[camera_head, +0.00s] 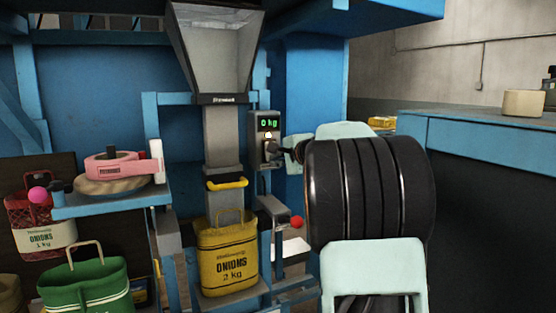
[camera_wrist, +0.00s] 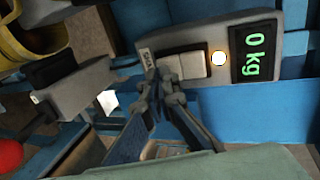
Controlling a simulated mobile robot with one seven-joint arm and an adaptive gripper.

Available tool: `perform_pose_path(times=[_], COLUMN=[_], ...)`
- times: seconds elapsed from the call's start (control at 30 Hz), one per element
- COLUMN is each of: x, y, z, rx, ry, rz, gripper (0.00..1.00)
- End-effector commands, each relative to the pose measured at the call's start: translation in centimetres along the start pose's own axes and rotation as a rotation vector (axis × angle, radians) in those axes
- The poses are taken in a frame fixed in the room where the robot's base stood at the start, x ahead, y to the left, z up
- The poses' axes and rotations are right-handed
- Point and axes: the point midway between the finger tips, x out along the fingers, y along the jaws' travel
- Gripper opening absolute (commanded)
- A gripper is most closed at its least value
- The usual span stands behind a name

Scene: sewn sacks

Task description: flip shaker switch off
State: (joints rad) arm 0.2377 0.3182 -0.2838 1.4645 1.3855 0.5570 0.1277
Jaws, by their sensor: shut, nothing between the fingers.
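The shaker switch (camera_wrist: 187,67) is a pale rocker in a dark frame on a grey control box (camera_wrist: 290,18). A lit round lamp (camera_wrist: 218,59) sits between it and a green display (camera_wrist: 255,52) reading 0 kg. In the head view the box (camera_head: 264,117) is mounted right of the hopper's chute, with the same display (camera_head: 268,123). My gripper (camera_wrist: 158,76) is shut and empty, its tips at the label end of the switch. Whether they touch it I cannot tell. In the head view my gripper (camera_head: 281,149) covers part of the switch area.
A yellow onions sack (camera_head: 228,262) stands under the chute (camera_head: 221,137). A yellow handle (camera_head: 226,184) is on the chute. A red knob (camera_head: 297,222) sits below my gripper.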

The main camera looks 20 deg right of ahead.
Motion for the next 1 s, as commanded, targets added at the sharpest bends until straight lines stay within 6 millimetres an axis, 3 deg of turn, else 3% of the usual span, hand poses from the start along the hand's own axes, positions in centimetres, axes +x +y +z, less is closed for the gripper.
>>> perform_pose_path(times=[0.7, 1.0], x=[1.1, 1.0], y=[0.9, 0.2], z=[-0.1, 0.0], rx=[0.000, 0.000], ry=[0.001, 0.000], rz=[-0.088, -0.103], gripper=[0.00, 0.00])
